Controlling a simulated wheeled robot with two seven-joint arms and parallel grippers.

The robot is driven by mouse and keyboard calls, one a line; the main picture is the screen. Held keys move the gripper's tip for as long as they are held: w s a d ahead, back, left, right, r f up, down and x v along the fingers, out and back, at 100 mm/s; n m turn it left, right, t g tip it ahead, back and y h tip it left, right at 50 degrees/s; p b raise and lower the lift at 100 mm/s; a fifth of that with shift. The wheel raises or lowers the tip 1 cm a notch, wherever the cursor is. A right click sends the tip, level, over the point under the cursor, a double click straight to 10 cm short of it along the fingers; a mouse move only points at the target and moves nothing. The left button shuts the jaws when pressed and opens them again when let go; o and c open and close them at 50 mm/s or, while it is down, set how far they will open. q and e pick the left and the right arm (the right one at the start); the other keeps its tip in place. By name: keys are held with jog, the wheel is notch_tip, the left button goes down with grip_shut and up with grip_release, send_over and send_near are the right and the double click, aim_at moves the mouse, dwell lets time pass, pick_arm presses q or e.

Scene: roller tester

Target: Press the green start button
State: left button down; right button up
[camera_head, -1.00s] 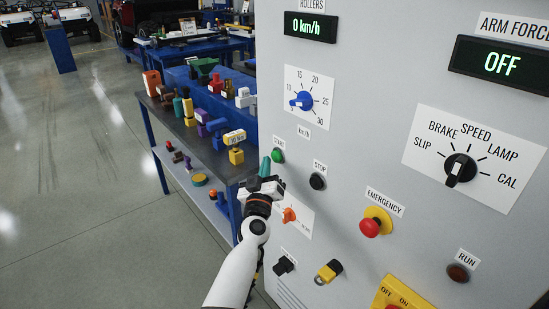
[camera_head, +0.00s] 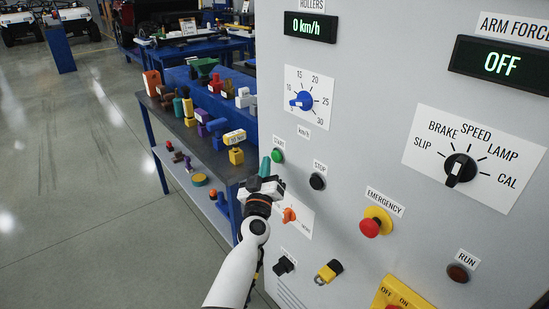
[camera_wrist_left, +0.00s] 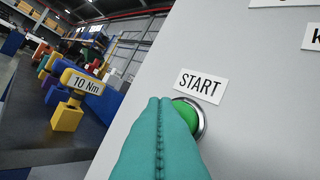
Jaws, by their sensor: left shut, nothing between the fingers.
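The green start button (camera_head: 278,156) sits on the grey panel under a START label. In the left wrist view the button (camera_wrist_left: 187,114) has a metal ring and is partly hidden behind my fingers. My left gripper (camera_head: 265,167), with teal fingertips, is just left of and below the button in the head view. In the left wrist view its shut fingers (camera_wrist_left: 160,112) overlap the button's left part, with nothing between them. I cannot tell whether the tips touch the button. My right gripper is not in view.
The black stop button (camera_head: 317,181) is to the right, and the red emergency button (camera_head: 369,227) is lower right. An orange knob (camera_head: 289,215) is close below my gripper. A bench (camera_head: 175,129) with tools stands at the left. The speed display reads 0 km/h.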

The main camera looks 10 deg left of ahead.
pick_arm(q)
jog(key=shift+w+d, duration=0.1)
jog(key=shift+w, duration=0.05)
jog(key=shift+w+d, duration=0.2)
